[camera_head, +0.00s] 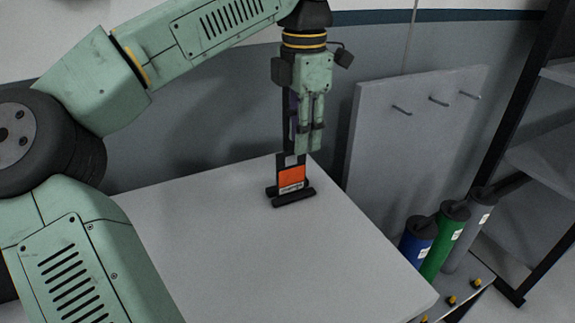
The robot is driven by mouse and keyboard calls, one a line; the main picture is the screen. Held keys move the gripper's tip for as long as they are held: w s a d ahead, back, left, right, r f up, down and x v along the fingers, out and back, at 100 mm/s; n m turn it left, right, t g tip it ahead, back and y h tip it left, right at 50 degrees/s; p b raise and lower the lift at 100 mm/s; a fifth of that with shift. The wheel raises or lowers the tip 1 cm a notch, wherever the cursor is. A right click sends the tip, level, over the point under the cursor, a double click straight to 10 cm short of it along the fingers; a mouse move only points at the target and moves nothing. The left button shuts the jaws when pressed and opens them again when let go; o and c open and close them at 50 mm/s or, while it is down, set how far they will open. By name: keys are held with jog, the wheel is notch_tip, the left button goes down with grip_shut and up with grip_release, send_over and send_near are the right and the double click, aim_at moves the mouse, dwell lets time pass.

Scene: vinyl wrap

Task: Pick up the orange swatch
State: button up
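The orange swatch (291,177) is a small card with a pale label strip along its bottom. It sits upright at the low front of a dark stand (291,197), near the far edge of the table. My gripper (310,150) hangs fingers-down just above and slightly right of the swatch in the picture, in front of the stand's upper part. The two fingers look close together, with no swatch seen between them. From this angle I cannot tell whether they are open or shut. A dark purple piece shows partly behind the gripper.
The light grey table (240,260) is otherwise clear. A grey panel with several pegs (415,140) stands behind it on the right. Blue (417,240), green (445,238) and grey (473,230) rolls stand beyond the right edge. Shelving (540,150) is at far right.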

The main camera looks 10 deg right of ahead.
aim_at(299, 164)
notch_tip(299, 164, down, 4)
jog(key=shift+s+r, duration=0.1)
jog(key=shift+r, duration=0.15)
jog(key=shift+w+a+f+p, duration=0.1)
jog(key=shift+f+p, duration=0.2)
jog(key=shift+f, duration=0.6)
jog(key=shift+w+d+f+p, duration=0.15)
jog(key=shift+f+p, duration=0.1)
jog(key=shift+f, duration=0.7)
jog(key=shift+w+a+f+p, duration=0.15)
jog(key=shift+f+p, duration=0.15)
jog(key=shift+f, duration=0.6)
jog(key=shift+c, duration=0.3)
grip_shut()
